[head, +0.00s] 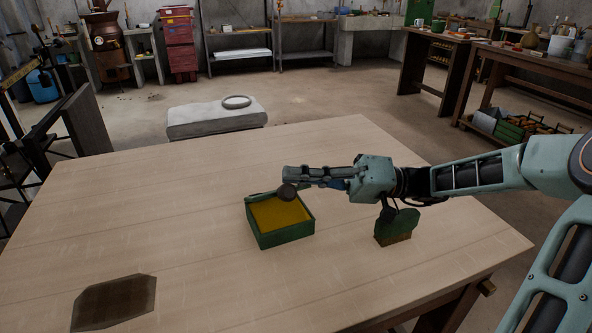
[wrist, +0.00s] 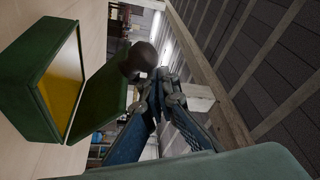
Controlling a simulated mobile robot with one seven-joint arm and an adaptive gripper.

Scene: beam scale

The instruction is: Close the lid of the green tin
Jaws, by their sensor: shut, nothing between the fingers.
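The green tin (head: 282,238) stands open on the wooden table, its yellow inside showing. In the wrist view the tin (wrist: 30,80) is at the left, and its green lid (wrist: 105,98) is swung open beside it. A dark round knob (wrist: 138,57) is at the lid's upper end; it also shows in the head view (head: 287,192) at the tin's far side. My gripper (head: 292,175) is shut and empty at the knob, by the tin's far edge. In the wrist view its fingertips (wrist: 160,78) are close to the knob; I cannot tell whether they touch.
A green-topped block with a brown base (head: 394,228) stands right of the tin, below my arm. A dark flat mat (head: 114,302) lies at the table's near left. The table (head: 170,210) is clear left of the tin. A grey bench (head: 215,118) stands beyond the table.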

